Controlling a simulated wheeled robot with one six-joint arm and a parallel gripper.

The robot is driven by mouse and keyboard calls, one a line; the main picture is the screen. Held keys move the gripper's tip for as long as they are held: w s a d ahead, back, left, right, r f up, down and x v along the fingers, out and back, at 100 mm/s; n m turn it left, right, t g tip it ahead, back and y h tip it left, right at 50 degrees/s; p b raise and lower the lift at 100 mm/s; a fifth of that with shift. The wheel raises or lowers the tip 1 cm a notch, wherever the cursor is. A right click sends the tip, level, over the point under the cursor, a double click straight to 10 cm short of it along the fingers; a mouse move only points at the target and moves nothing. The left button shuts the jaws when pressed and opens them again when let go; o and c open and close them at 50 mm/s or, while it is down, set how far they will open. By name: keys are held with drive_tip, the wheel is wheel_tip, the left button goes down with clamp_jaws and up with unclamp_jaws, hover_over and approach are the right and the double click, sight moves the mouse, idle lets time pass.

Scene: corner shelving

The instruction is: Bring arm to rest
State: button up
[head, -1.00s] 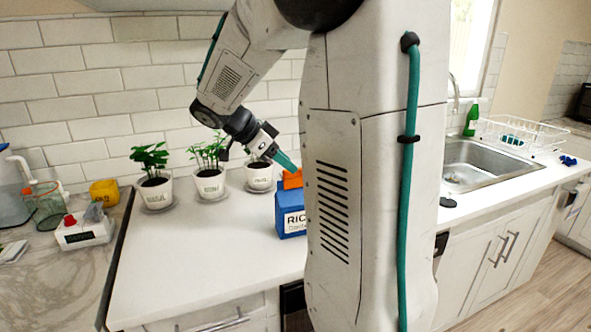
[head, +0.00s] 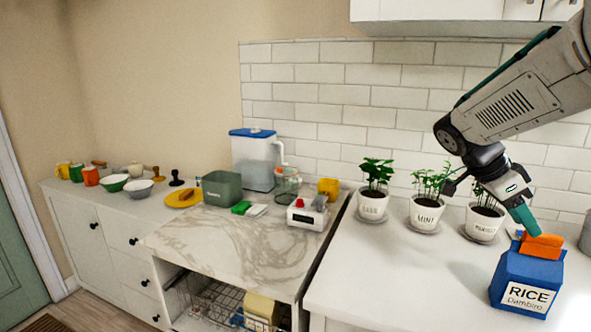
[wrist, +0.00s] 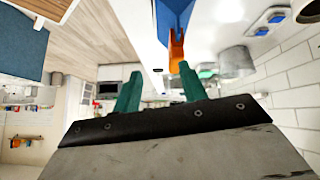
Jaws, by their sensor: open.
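My gripper (head: 520,213) is at the right of the head view, reaching down from the upper right. Its teal fingertips are beside the orange top of the blue rice box (head: 524,287), which stands on the white counter. In the wrist view the two teal fingers (wrist: 160,90) stand apart with nothing between them. The rice box (wrist: 172,22) shows at the top of that view, with its orange top near the right finger. I cannot tell whether the finger touches the orange top.
Three potted herbs (head: 427,214) stand behind the rice box along the tiled wall. The white counter (head: 400,275) is clear left of the rice box.

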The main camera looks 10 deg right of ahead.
drive_tip(key=s+a+f+n+t+y, duration=0.2)
drive_tip(key=s+a+n, duration=0.5)
drive_tip(key=a+n, duration=0.4)
drive_tip(key=s+a+f+n+t+y, duration=0.2)
drive_tip(key=s+a+n, duration=0.4)
drive_tip(key=a+n, duration=0.5)
drive_tip(key=a+t+y, duration=0.1)
drive_tip(key=y, duration=0.1)
drive_tip(key=shift+s+a+n+t+y, duration=0.3)
drive_tip(key=shift+s+a+t+y, duration=0.1)
drive_tip(key=shift+c, duration=0.6)
drive_tip(key=shift+s, duration=0.1)
